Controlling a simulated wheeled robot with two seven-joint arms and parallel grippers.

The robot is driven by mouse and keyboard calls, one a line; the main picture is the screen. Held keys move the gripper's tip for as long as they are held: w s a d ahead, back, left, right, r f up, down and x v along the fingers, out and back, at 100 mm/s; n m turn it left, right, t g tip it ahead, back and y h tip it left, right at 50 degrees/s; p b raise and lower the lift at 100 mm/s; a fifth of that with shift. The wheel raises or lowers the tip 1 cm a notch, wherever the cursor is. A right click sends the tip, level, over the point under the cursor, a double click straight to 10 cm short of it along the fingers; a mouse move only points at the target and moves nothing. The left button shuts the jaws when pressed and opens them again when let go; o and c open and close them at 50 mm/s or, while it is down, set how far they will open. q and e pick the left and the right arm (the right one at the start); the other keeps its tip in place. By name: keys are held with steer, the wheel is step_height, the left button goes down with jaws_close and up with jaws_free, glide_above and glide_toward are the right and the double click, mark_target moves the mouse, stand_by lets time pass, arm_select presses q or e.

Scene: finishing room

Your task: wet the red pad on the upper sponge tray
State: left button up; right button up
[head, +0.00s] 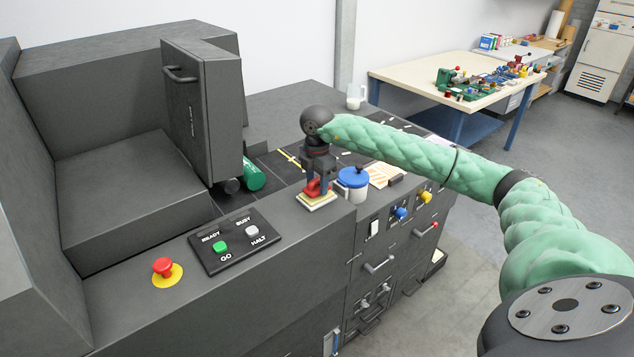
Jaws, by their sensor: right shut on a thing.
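My right gripper (317,180) points straight down at the machine's front ledge and is shut on the red pad (313,187). The pad's red body shows between and below the dark fingers. Directly under it is a small pale tray with a yellow sponge (316,203), lying on the ledge. The pad appears to be at or just above the sponge; I cannot tell if they touch. The pad's underside is hidden. I see no second sponge tray clearly. My left gripper is not in view.
A white pot with a blue lid (353,178) stands close right of the gripper. A button panel (237,241) and a red stop button (164,267) are on the ledge to the left. A green cylinder (253,175) lies behind. The grey door (203,115) stands open.

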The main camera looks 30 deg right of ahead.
mark_target(317, 178)
steer(key=shift+f+b, duration=0.35)
steer(key=shift+f, duration=0.1)
stand_by(0.6)
steer(key=shift+f, duration=0.15)
stand_by(1.7)
steer(key=shift+r+p, duration=0.9)
steer(key=shift+r, duration=2.7)
